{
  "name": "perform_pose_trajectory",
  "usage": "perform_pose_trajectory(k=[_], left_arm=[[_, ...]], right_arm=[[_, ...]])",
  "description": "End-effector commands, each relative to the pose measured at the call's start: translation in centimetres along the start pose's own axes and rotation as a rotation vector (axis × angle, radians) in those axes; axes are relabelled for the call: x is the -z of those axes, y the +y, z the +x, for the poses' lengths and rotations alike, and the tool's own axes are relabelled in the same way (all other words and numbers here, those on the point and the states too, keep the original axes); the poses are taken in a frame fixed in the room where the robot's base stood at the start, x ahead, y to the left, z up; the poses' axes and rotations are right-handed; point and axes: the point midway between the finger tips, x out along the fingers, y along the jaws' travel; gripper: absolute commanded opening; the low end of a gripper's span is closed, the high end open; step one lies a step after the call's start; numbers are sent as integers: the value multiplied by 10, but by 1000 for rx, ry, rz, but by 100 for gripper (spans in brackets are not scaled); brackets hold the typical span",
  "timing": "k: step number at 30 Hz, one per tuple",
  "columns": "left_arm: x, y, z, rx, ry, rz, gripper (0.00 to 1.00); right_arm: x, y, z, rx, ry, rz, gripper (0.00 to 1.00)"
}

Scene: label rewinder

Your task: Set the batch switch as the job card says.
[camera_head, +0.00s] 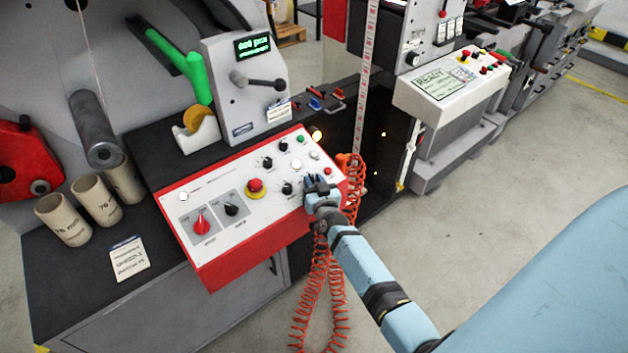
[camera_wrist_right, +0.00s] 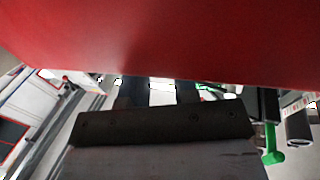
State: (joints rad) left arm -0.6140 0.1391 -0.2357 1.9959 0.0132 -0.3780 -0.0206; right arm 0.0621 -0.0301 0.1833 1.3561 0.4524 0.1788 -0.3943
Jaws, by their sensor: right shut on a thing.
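The white-topped red control panel (camera_head: 250,262) carries several knobs and buttons. A red rotary knob (camera_head: 200,225) and a black rotary knob (camera_head: 231,209) sit on grey label plates at its left; their lettering is too small to read. A white written card (camera_head: 130,259) lies on the dark bench, left of the panel. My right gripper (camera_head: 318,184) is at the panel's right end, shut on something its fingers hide. In the right wrist view a red surface fills the top, above the gripper (camera_wrist_right: 160,95). My left gripper is not in view.
A red mushroom button (camera_head: 255,187) and a black knob (camera_head: 287,188) lie left of the gripper. A coiled orange hose (camera_head: 352,180) hangs beside my right arm. A grey console (camera_head: 245,85) with a lever stands behind the panel. Cardboard cores (camera_head: 62,220) stand left; floor at right is clear.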

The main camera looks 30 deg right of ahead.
Motion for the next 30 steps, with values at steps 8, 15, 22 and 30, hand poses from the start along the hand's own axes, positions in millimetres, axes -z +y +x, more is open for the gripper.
perform_pose_trajectory(k=[8, 15, 22, 30], left_arm=[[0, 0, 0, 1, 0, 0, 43], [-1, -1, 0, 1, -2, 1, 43], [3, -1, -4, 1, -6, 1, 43], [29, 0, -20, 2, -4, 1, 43]], right_arm=[[1, 0, 1, 0, 2, 0, 4], [1, 0, 0, 1, 2, 0, 39], [2, 0, -10, 1, -1, -2, 39], [5, 0, -67, 1, -3, -1, 39]])
